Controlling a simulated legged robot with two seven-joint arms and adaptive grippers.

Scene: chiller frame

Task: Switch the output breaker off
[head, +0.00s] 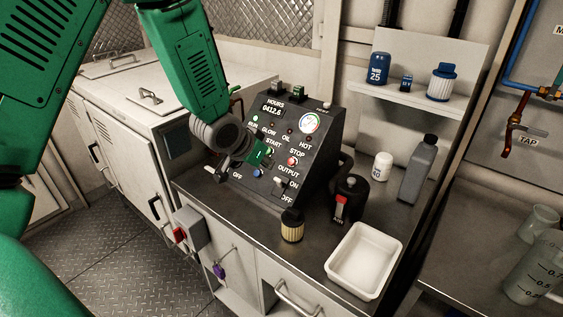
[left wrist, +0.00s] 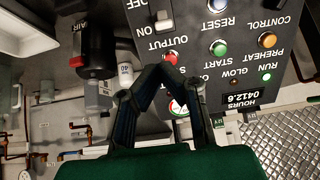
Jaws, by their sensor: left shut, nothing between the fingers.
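The black control panel (head: 318,150) stands on the counter. Its output breaker (head: 277,181) is a small white lever by the ON and OFF labels. In the left wrist view the panel is upside down, and the breaker lever (left wrist: 164,22) appears on the ON side. My left gripper (head: 270,158) is shut and empty in front of the panel, above and left of the breaker. In the left wrist view its fingertips (left wrist: 161,70) meet just below the red stop button (left wrist: 171,57), apart from the breaker. Touch with the panel cannot be told. My right gripper is not in view.
A grey bottle (head: 418,168) and white tub (head: 382,166) are at right. A red-handled switch box (head: 189,231) is on the counter front.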

